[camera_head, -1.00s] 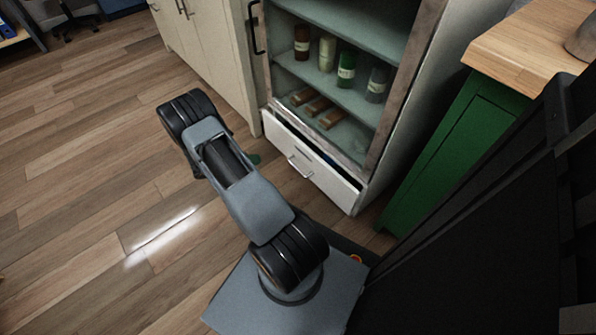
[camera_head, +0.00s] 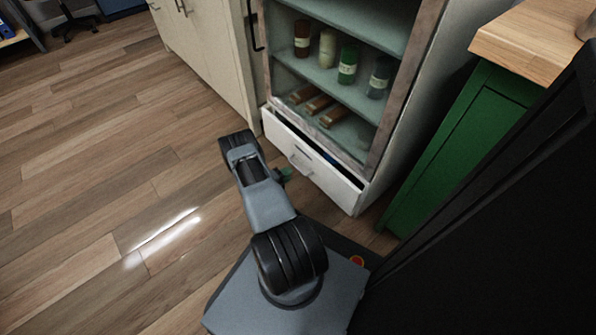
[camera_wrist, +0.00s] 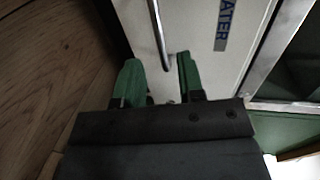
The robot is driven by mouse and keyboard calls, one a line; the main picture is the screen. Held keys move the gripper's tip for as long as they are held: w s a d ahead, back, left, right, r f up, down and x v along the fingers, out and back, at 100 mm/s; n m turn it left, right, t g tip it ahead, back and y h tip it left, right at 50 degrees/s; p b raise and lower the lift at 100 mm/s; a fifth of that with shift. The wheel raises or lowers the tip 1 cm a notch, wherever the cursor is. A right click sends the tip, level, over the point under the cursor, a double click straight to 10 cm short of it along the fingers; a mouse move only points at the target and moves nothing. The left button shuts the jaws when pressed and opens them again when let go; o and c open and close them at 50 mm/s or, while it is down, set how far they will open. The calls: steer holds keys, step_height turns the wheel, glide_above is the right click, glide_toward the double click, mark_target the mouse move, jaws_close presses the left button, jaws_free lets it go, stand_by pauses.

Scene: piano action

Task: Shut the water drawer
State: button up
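The water drawer (camera_head: 333,187) is the white drawer at the base of the glass-front cabinet. It stands partly open, with a dark gap along its top edge. In the wrist view the white drawer front (camera_wrist: 205,60) carries a blue label reading "ATER", cut off by the frame. Its metal handle (camera_wrist: 156,30) shows ahead of the fingers, lined up with the gap between them. My gripper (camera_wrist: 159,62) has green fingers spread apart with nothing clearly between them. In the head view, the gripper (camera_head: 286,175) is mostly hidden behind my arm, just left of the drawer.
The cabinet shelf (camera_head: 335,88) above holds several bottles (camera_head: 347,67), with brown bars (camera_head: 318,104) below. A green cabinet (camera_head: 450,140) with a wooden top stands to the right. Cream cupboards (camera_head: 215,50) stand to the left. The wooden floor (camera_head: 100,170) on the left is clear.

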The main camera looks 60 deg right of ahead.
mark_target(298, 168)
steer(key=b+x, duration=0.2)
steer(key=x, duration=0.4)
steer(key=shift+s+d, duration=0.15)
steer(key=shift+d, duration=0.15)
steer(key=shift+c, duration=0.3)
jaws_close()
